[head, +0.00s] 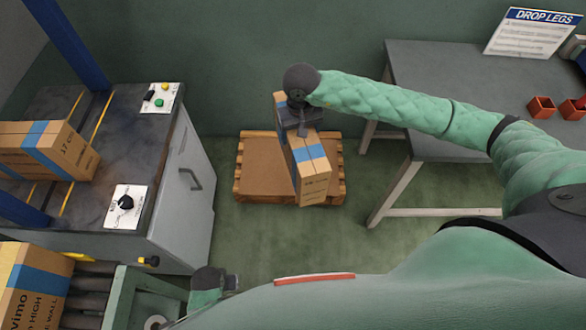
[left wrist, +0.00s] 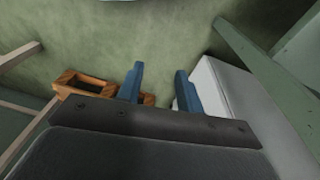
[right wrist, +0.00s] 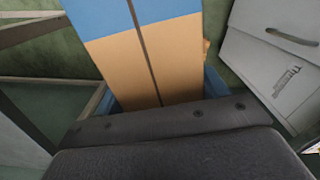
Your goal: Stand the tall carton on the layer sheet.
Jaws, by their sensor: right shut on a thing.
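The tall carton (head: 314,182), brown with a blue band, is in my right gripper (head: 300,124). It hangs tilted in the head view, over the right part of the pallet; I cannot tell its exact height. In the right wrist view the carton (right wrist: 160,60) fills the space between the fingers. The brown layer sheet (head: 262,165) lies on the wooden pallet (head: 240,190), partly hidden behind the carton. My left gripper (left wrist: 159,75) is open and empty, low at the front in the head view, away from the carton.
A grey table (head: 420,75) with red bins (head: 541,107) stands right of the pallet. A grey cabinet (head: 180,190) with a dark top and another carton (head: 45,150) stands left. A further carton (head: 30,285) sits on rollers at front left. Floor before the pallet is clear.

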